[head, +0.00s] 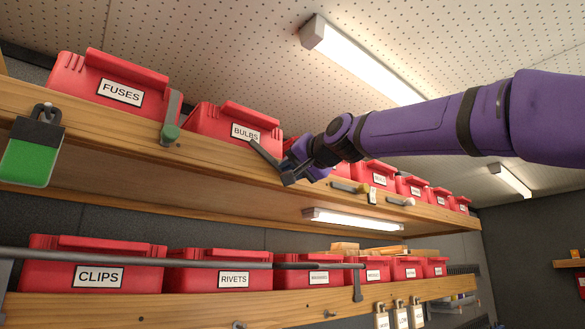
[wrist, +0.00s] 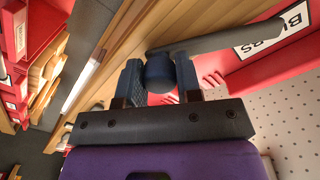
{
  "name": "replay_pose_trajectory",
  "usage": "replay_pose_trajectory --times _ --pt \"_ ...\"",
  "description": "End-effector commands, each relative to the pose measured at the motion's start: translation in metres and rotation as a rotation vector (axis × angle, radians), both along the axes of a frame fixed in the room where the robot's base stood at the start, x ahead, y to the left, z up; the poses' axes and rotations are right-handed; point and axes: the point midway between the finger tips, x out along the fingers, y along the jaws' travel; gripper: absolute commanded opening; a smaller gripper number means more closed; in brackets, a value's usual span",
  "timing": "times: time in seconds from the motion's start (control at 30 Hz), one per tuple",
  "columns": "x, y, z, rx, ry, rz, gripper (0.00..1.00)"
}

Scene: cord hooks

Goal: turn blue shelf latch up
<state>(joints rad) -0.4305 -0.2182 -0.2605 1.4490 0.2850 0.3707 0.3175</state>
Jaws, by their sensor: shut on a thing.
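The blue shelf latch has a round dark-blue hub (wrist: 159,73) and a grey lever (head: 264,154) on the upper shelf's front edge, by the BULBS bin. In the head view the lever slants up and left from my gripper (head: 293,172), across the front of that bin. In the wrist view the lever (wrist: 228,39) runs right from the hub to the BULBS label. My gripper (wrist: 160,82) is shut on the hub, with one finger on each side. In the head view the fingers and wrist hide most of the hub.
A green latch (head: 170,134) stands upright by the FUSES bin (head: 110,78). Yellow (head: 362,188) and whitish (head: 408,202) latches lie sideways farther right. A grey bar (head: 150,257) crosses the lower bins. A green tag (head: 29,162) hangs at left. Open air lies in front of the shelves.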

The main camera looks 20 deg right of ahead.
Motion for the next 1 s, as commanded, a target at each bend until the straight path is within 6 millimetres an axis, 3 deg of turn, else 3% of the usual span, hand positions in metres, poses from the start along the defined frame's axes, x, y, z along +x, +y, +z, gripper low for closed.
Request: replay_pose_trajectory --times 1.0 --pt "0.0004 -0.0017 -0.0007 0.871 0.285 -0.003 0.00"
